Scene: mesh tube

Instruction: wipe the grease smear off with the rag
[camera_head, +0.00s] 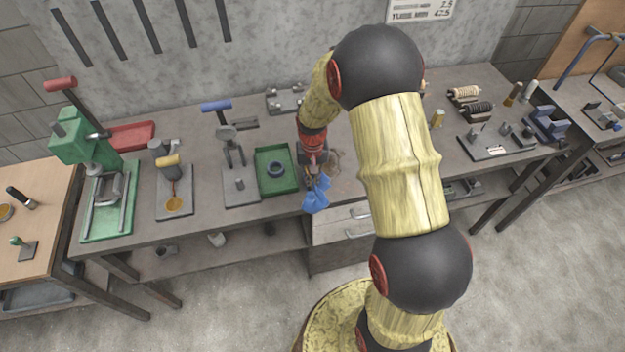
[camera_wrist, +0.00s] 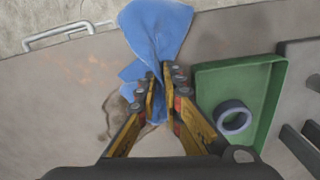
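The blue rag (camera_head: 315,195) hangs from my gripper (camera_head: 316,172) over the front part of the workbench. In the wrist view the rag (camera_wrist: 155,32) is pinched between both fingertips of my gripper (camera_wrist: 161,92) and spreads toward the bench edge. The grease smear (camera_wrist: 113,115) is a brownish stain on the bench top, just left of the fingers in the wrist view. In the head view the smear (camera_head: 335,160) shows right beside my gripper, partly hidden by my arm. Whether the rag touches the bench is hard to tell.
A green tray (camera_wrist: 270,105) holding a dark ring (camera_wrist: 233,117) lies close beside my gripper. A press stand (camera_head: 240,190) stands left of the tray. A drawer handle (camera_wrist: 58,36) shows below the front edge. Faint orange marks (camera_wrist: 85,70) are on the bench.

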